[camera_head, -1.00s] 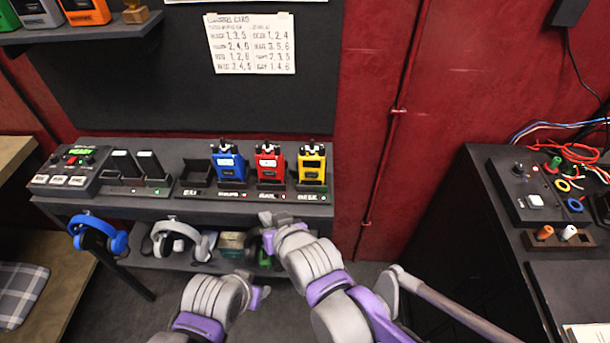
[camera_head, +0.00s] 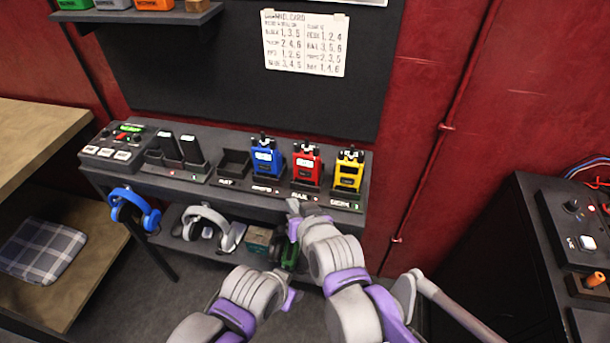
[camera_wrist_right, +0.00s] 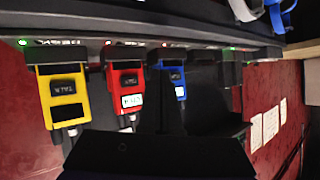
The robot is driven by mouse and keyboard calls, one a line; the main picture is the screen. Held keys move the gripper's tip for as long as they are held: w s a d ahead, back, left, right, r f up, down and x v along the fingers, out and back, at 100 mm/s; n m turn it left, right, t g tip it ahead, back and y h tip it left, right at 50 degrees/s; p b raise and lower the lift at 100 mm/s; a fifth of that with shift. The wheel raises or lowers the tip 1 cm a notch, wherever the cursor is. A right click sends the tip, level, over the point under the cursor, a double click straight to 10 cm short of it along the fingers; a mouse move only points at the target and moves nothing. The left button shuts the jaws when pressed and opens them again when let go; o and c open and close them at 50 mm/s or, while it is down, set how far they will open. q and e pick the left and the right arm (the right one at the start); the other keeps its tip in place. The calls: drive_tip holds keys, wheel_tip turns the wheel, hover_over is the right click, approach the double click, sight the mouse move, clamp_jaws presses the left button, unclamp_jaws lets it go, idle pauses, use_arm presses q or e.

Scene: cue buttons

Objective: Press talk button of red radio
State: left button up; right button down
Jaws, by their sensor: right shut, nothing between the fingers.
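The red radio (camera_head: 306,166) stands upright in its dark dock on the shelf, between a blue radio (camera_head: 267,158) and a yellow radio (camera_head: 348,171). In the right wrist view the red radio (camera_wrist_right: 126,92) shows a dark talk button (camera_wrist_right: 129,79) and a pale screen. My right gripper (camera_head: 293,208) is shut and empty, just in front of the shelf edge, below the red radio and apart from it. My left gripper (camera_head: 287,291) is lower, in front of the under-shelf; its finger opening is too small to tell.
A control box (camera_head: 118,145) and dark docks stand left on the shelf. Blue headphones (camera_head: 133,208) and grey headphones (camera_head: 205,225) hang below its front edge. A black cabinet (camera_head: 535,250) stands at right. A channel card (camera_head: 304,43) is on the wall.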

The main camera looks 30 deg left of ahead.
sight(299, 175)
drive_tip(key=w, duration=0.2)
drive_tip(key=w+a+b, duration=0.1)
drive_tip(key=w, duration=0.1)
drive_tip(key=shift+w, duration=0.4)
drive_tip(key=shift+w+a+b, duration=0.1)
drive_tip(key=shift+w+b, duration=0.25)
drive_tip(key=shift+w, duration=0.5)
idle(1.0)
drive_tip(key=shift+w+a, duration=0.1)
drive_tip(key=shift+w, duration=0.3)
drive_tip(key=shift+w, duration=0.35)
idle(1.8)
drive_tip(key=shift+s, duration=0.8)
drive_tip(key=shift+s+d+p, duration=0.2)
drive_tip(key=shift+s+p, duration=0.1)
drive_tip(key=shift+s, duration=0.5)
drive_tip(key=shift+s+d+p, duration=0.15)
drive_tip(key=shift+s+p, duration=0.15)
drive_tip(key=shift+s, duration=0.55)
drive_tip(key=shift+s+d+p, duration=0.2)
drive_tip(key=shift+s+p, duration=0.1)
drive_tip(key=shift+s, duration=0.5)
